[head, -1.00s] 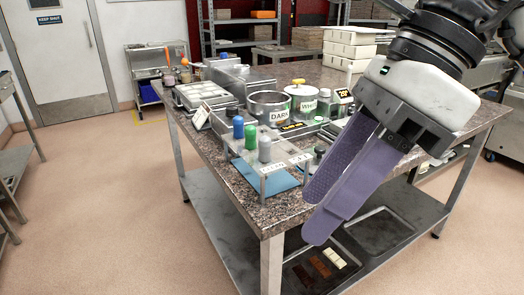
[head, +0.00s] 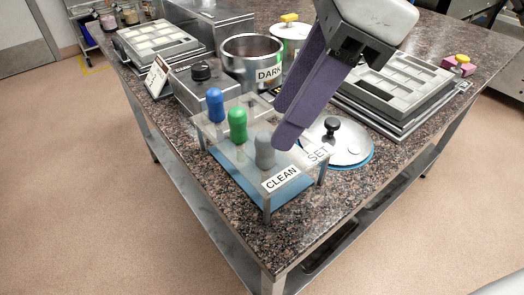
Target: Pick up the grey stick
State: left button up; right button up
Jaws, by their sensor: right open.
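The grey stick (head: 264,151) stands upright in a clear rack (head: 292,187) near the table's front corner, its rounded grey handle showing above the top plate. A green stick (head: 238,125) and a blue stick (head: 215,104) stand behind it to the left in the same rack. My right gripper (head: 281,122) reaches down from the upper right with its purple fingers parted. The fingertips are close to the grey stick's right side and overlap the view near its handle; nothing shows between them. I cannot tell whether they touch it. My left gripper is not in view.
The rack carries CLEAN and SET labels and stands over a blue mat (head: 253,194). A round metal plate with a black knob (head: 332,126), a DARK pot (head: 252,58) and moulds (head: 395,82) are nearby. The table's front corner is bare.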

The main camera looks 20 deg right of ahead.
aim_at(270, 133)
jog(key=x, duration=0.6)
jog(key=shift+w+a+f, duration=0.1)
jog(key=shift+w+a, duration=0.2)
jog(key=shift+w, duration=0.05)
grip_shut()
